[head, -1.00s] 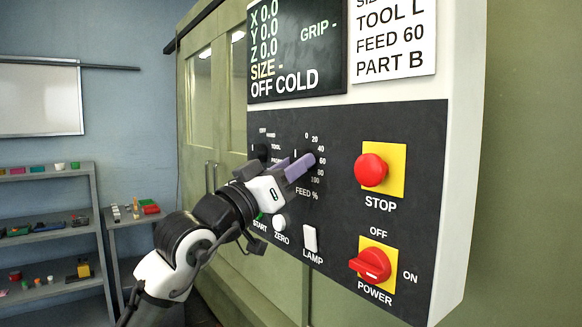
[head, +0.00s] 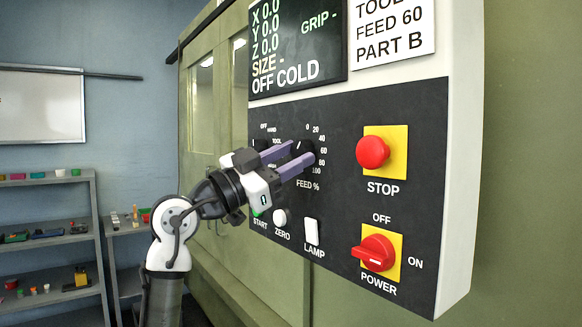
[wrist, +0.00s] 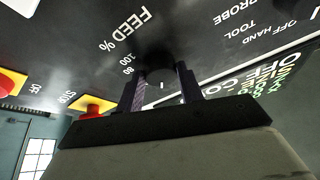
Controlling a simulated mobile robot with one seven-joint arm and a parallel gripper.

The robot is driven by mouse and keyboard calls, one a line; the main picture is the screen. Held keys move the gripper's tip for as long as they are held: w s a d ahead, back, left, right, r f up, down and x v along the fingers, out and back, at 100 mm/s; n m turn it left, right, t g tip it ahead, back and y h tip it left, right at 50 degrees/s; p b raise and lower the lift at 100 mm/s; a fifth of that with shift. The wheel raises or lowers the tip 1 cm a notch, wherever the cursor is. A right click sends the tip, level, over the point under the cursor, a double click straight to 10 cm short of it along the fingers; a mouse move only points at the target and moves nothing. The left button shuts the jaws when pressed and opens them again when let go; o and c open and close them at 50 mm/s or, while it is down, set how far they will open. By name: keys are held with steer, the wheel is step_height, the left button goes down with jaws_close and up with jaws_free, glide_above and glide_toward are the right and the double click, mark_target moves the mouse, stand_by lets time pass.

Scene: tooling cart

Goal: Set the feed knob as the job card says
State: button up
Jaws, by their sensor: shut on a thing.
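The black feed knob (head: 301,148) is on the dark control panel, beside a scale from 0 to 100 marked FEED %. A short white mark on it leans up and to the right; its exact reading is too small to tell. My gripper (head: 299,154) is shut on the knob, its two purple fingers on either side. In the wrist view the knob (wrist: 160,67) sits between the fingertips (wrist: 160,78), and part of the scale is hidden. The job card (head: 394,32) reads FEED 60 and PART B; its top is cut off.
A mode knob (head: 260,145) is just left, partly hidden by my gripper. To the right are the red STOP button (head: 373,152) and red POWER switch (head: 374,252). START, ZERO (head: 280,217) and LAMP (head: 312,231) buttons lie below. The screen (head: 297,45) reads OFF COLD.

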steer(key=m+g, duration=0.1)
steer(key=m, duration=0.1)
steer(key=m+g, duration=0.1)
steer(key=m, duration=0.2)
steer(key=m+g, duration=0.2)
steer(key=m, duration=0.1)
steer(key=shift+w+a+r+h, duration=0.15)
steer(key=shift+w+r+h, duration=0.05)
steer(key=shift+r+h, duration=0.1)
steer(key=m+g+p, duration=0.1)
steer(key=m, duration=0.2)
steer(key=m+g+y+p, duration=0.1)
steer(key=m, duration=0.2)
steer(key=shift+w+a+r+g, duration=0.1)
steer(key=shift+g, duration=0.2)
steer(key=shift+m, duration=0.3)
steer(key=o, duration=1)
steer(key=b+v, duration=0.2)
steer(key=v, duration=1.1)
steer(key=shift+a+b, duration=0.35)
steer(key=shift+a, duration=0.05)
